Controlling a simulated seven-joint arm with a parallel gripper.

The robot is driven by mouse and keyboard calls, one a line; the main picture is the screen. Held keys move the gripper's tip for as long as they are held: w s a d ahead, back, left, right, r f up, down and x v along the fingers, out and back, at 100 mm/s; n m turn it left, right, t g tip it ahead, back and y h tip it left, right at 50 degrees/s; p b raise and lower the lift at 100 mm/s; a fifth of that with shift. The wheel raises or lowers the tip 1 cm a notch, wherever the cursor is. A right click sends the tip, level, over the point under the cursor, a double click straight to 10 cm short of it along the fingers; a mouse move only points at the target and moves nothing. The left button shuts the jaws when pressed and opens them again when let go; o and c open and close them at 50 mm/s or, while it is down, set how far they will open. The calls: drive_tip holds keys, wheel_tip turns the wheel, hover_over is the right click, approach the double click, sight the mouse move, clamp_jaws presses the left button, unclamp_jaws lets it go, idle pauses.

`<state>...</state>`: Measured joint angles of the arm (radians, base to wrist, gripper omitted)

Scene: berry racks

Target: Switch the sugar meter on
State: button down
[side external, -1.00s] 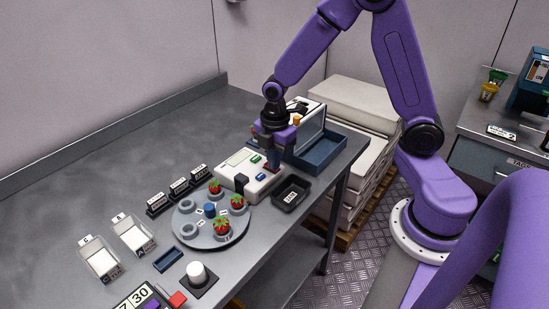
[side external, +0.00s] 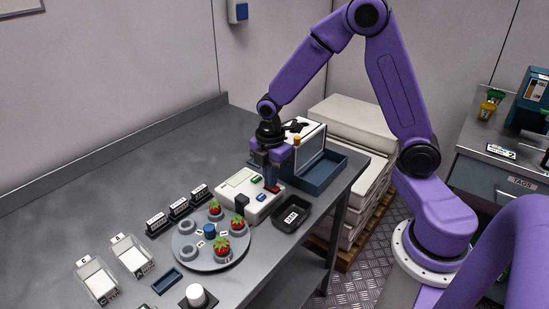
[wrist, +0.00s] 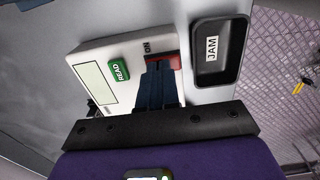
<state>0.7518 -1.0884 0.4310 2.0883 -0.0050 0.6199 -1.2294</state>
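The sugar meter (side external: 240,186) is a white box on the table with a pale screen, a green READ button and a red switch. In the wrist view the meter (wrist: 95,56) shows its READ button (wrist: 119,70) and the red switch (wrist: 175,61) beside the word ON. My gripper (side external: 272,184) points down over the right end of the meter. In the wrist view my gripper's dark blue fingers (wrist: 158,68) are together, empty, and at the red switch, covering part of it. I cannot tell whether they touch it or which way it is set.
A black JAM tray (side external: 291,214) sits close beside the meter. A round grey plate (side external: 205,262) with strawberries stands in front of it. A blue bin (side external: 323,178) and a white device (side external: 308,133) are behind. The table's left rear is clear.

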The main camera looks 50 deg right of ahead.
wheel_tip(320, 180, up, 14)
drive_tip(key=s, duration=0.1)
drive_tip(key=shift+s, duration=0.4)
drive_tip(key=shift+a, duration=0.1)
drive_tip(key=s+a+f+m, duration=0.2)
drive_tip(key=s+m, duration=0.1)
drive_tip(key=s, duration=0.8)
drive_tip(key=s+a+f+m, duration=0.2)
drive_tip(key=s, duration=0.9)
wheel_tip(320, 180, up, 4)
drive_tip(key=n+t, duration=0.2)
drive_tip(key=n, duration=0.3)
hover_over(275, 188)
drive_tip(key=f, duration=0.4)
drive_tip(key=w+f, duration=0.1)
drive_tip(key=f, duration=0.8)
drive_tip(key=shift+w+f, duration=0.4)
drive_tip(key=shift+g, duration=0.3)
